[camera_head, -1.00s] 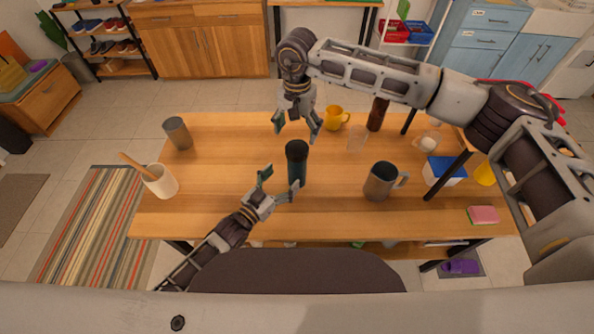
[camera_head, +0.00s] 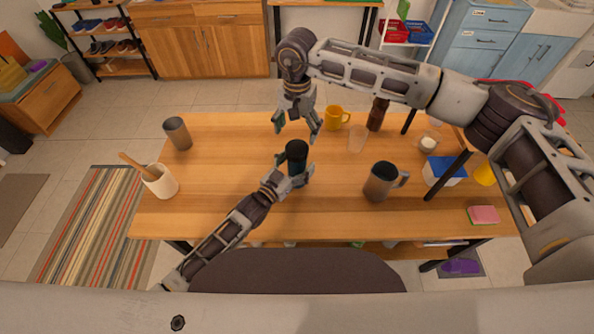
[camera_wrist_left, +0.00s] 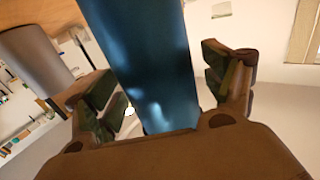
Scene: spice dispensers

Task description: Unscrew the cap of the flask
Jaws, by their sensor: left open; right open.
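The flask (camera_head: 296,158) stands upright near the middle of the table, with a black cap on top and a dark blue-green body. In the left wrist view, its blue body (camera_wrist_left: 150,60) fills the space between my left fingers. My left gripper (camera_head: 290,174) is open around the flask's body, with a gap visible beside the right finger in the wrist view. My right gripper (camera_head: 297,128) is open and points down, just above and behind the black cap. The flask's lower part is hidden by my left gripper in the head view.
On the wooden table (camera_head: 230,215) stand a metal mug (camera_head: 380,182) at right, a yellow mug (camera_head: 336,118) behind, a grey cup (camera_head: 177,133) and a white utensil pot (camera_head: 160,181) at left. A blue-topped box (camera_head: 446,170) and pink sponge (camera_head: 483,214) lie at right.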

